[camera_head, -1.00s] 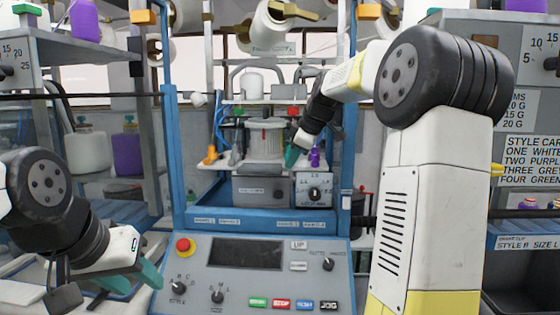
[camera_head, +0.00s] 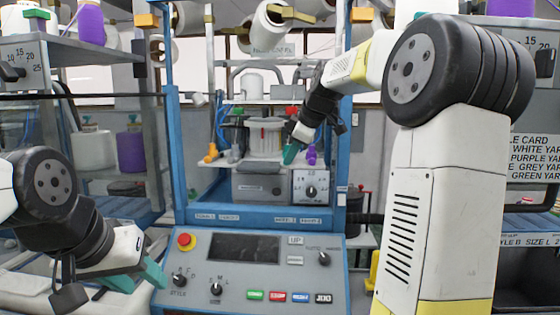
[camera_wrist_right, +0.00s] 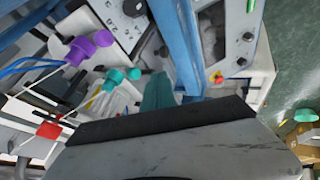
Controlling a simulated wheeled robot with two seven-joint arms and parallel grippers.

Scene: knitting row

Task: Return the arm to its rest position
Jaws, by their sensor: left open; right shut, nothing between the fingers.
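My right gripper (camera_head: 291,153) reaches in from the right to the middle of the blue-framed knitting machine (camera_head: 170,150). Its teal fingers are shut with nothing between them. They are beside a purple knob (camera_head: 312,155), above a grey box with a dial (camera_head: 312,190). The right wrist view shows the teal fingers (camera_wrist_right: 158,92) near teal knobs (camera_wrist_right: 116,76) and purple knobs (camera_wrist_right: 90,45); I cannot tell if they touch anything. My left gripper (camera_head: 145,276) is open and empty at the lower left, beside the control panel (camera_head: 215,268).
The control panel has a red stop button (camera_head: 185,241) and coloured buttons. The machine's blue upright (camera_head: 341,110) stands close to my right forearm. Shelves with yarn cones (camera_head: 91,24) are at left. A style card (camera_head: 535,157) hangs at right.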

